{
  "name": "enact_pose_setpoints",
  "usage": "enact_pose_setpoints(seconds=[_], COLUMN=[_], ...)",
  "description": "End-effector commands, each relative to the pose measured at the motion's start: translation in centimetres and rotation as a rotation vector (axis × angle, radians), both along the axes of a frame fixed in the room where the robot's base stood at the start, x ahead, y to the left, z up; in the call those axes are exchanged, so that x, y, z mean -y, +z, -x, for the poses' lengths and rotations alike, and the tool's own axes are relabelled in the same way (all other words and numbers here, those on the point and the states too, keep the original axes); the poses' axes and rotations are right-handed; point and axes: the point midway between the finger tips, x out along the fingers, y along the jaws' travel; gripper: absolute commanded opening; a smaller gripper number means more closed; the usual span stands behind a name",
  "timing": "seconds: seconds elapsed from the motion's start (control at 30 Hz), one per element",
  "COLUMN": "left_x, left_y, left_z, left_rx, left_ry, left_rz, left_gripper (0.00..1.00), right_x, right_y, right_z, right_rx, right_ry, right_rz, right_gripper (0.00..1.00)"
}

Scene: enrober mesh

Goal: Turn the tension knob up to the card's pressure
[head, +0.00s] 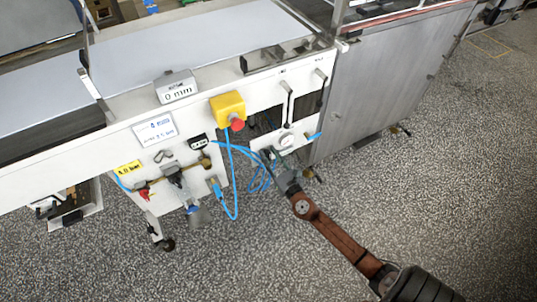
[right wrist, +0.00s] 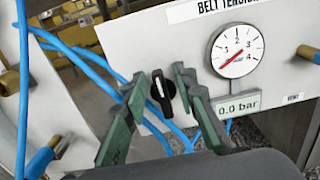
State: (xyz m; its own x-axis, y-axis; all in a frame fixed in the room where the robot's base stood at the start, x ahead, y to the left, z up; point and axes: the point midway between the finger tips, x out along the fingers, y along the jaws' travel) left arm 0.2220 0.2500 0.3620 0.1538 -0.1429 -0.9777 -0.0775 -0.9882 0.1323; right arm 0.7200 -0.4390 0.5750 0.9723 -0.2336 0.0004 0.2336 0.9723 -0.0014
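The tension knob (right wrist: 162,90), black with a pale pointer bar, sits on a white panel in the right wrist view. My right gripper (right wrist: 161,76) is open, its two green fingers on either side of the knob with visible gaps. In the head view my right gripper (head: 278,169) is at the panel, partly hiding the knob. The pressure gauge (right wrist: 237,50) has its red needle at the low end, and the readout (right wrist: 239,106) says 0.0 bar. The card (head: 155,131) hangs left on the machine; its small print is too blurred to read surely. My left gripper is out of view.
Blue hoses (right wrist: 90,62) run behind and beside the fingers. A brass fitting (right wrist: 309,54) sticks out right of the gauge.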

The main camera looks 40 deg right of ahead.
Motion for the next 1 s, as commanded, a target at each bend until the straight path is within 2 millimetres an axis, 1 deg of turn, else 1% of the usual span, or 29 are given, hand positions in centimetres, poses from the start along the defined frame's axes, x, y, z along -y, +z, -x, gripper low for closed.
enact_pose_setpoints(seconds=[0.27,0.37,0.67,1.0], left_x=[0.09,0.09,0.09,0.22], left_y=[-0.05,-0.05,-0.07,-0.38], left_z=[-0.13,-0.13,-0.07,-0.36], left_rx=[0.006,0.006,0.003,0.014], left_ry=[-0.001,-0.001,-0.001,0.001], left_rz=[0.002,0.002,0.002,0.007], left_gripper=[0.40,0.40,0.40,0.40], right_x=[0.06,0.06,0.08,0.14], right_y=[-0.01,-0.02,-0.03,-0.17], right_z=[-0.23,-0.21,-0.19,-0.15], right_rx=[-0.001,-0.001,-0.001,0.007], right_ry=[0.000,0.000,0.000,0.000], right_rz=[-0.001,-0.001,-0.001,-0.039], right_gripper=[0.26,0.21,0.00,0.00])
